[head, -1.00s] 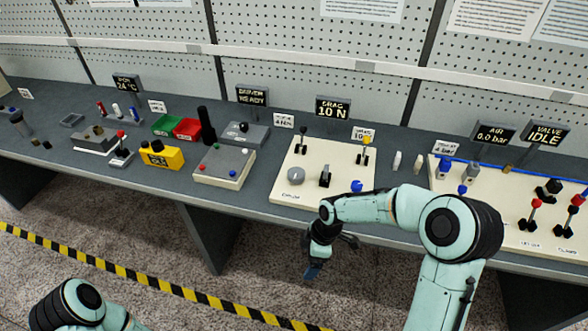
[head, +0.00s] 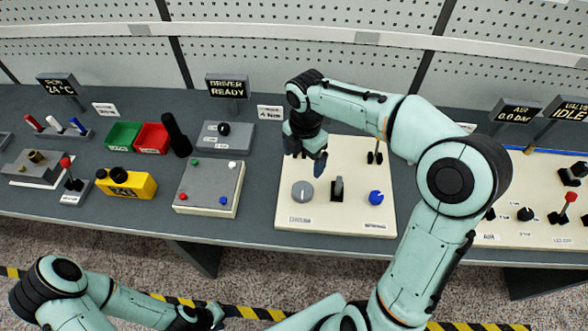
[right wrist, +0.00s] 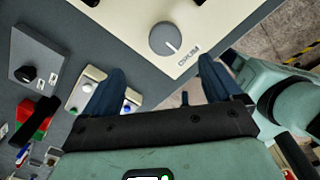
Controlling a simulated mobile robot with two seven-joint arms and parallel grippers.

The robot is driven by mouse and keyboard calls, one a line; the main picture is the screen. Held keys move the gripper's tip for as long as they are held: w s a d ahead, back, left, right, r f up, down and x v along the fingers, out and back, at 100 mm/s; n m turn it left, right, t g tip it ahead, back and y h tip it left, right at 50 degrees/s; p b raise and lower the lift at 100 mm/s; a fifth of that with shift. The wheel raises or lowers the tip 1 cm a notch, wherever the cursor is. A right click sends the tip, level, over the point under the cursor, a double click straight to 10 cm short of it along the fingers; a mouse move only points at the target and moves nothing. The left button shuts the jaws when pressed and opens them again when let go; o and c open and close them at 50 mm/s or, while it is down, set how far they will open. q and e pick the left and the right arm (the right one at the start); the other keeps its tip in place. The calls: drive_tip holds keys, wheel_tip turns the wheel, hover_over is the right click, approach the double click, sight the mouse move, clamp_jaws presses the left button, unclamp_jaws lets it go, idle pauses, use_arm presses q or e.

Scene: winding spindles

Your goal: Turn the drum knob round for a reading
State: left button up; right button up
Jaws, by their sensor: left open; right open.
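The drum knob (head: 302,191) is a round grey dial with a white pointer line, on a cream panel (head: 330,221) at the middle of the bench. My right gripper (head: 307,160) is above the panel's left part, just behind the knob in the head view, fingers pointing down. In the right wrist view the knob (right wrist: 164,38) lies ahead, between and beyond the open blue fingers (right wrist: 162,72), and nothing is gripped. The label beside it is readable. My left gripper (head: 210,316) is low at the bottom, in front of the bench, away from the panel.
A black lever (head: 338,189) and a blue knob (head: 376,197) share the panel. Another cream panel (head: 529,218) is at right.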

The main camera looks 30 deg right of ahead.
sight(304, 188)
drive_tip(key=f, duration=0.8)
drive_tip(key=s+f, duration=0.1)
drive_tip(key=f, duration=0.3)
drive_tip(key=shift+f, duration=0.65)
use_arm(q)
drive_tip(key=shift+s+r, duration=0.1)
drive_tip(key=shift+s, duration=0.2)
use_arm(e)
drive_tip(key=c, duration=1)
drive_tip(key=shift+c, duration=0.2)
use_arm(q)
drive_tip(key=shift+s, duration=0.1)
